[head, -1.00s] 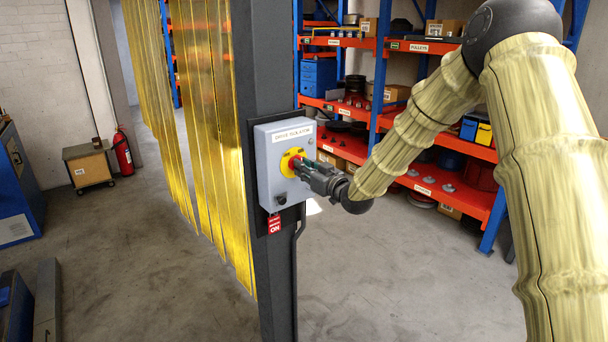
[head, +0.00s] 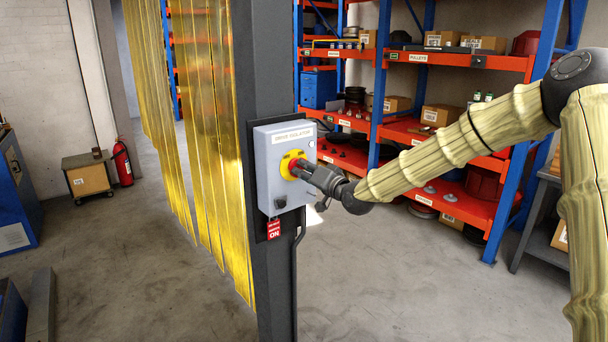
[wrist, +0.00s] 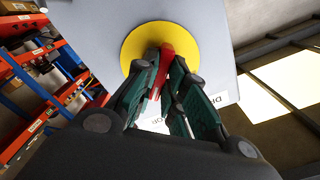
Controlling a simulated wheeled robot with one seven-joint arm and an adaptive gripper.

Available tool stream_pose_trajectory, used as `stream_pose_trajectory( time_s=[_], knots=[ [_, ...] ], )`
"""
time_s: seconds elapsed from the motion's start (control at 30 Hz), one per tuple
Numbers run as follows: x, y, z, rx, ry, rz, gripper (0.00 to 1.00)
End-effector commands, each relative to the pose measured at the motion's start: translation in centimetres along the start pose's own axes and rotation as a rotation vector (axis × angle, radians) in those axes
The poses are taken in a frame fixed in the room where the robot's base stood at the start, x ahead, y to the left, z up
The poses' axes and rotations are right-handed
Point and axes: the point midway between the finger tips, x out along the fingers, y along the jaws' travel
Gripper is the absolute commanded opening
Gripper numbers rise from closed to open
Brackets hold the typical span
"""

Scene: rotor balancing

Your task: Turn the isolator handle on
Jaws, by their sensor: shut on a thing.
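The isolator is a pale grey box (head: 270,180) labelled as a drive isolator, mounted on a dark post. A round yellow plate (head: 285,164) is on its front, and it also shows in the wrist view (wrist: 133,45). The red handle (wrist: 180,45) stands out from the middle of the plate. My gripper (wrist: 166,65) is shut on the red handle, with a finger on each side. In the head view my gripper (head: 304,170) reaches the plate from the right and hides most of the handle. The handle's exact angle is hard to tell.
A red tag (head: 273,229) hangs below the box, and a dark knob (head: 280,202) sits low on its front. Yellow strip curtains (head: 205,140) hang left of the post (head: 273,290). Orange and blue shelving (head: 430,60) stands behind my arm. The floor between is clear.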

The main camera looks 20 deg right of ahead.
Motion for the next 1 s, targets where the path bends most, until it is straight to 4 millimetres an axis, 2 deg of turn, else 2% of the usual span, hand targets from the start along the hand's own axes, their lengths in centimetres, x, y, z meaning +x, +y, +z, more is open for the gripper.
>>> stream_pose_trajectory(
  time_s=[0.67,0.7,0.77,0.8,1.0],
  knots=[
    [0.02,0.07,-0.19,0.056,0.004,0.001,0.0],
    [0.02,0.07,-0.19,0.056,0.004,0.001,0.2],
    [0.02,0.05,-0.16,0.056,0.003,0.001,0.31],
    [0.03,0.04,-0.13,0.056,0.003,0.0,0.34],
    [0.08,-0.04,-0.02,0.055,0.001,0.0,0.34]
  ],
)
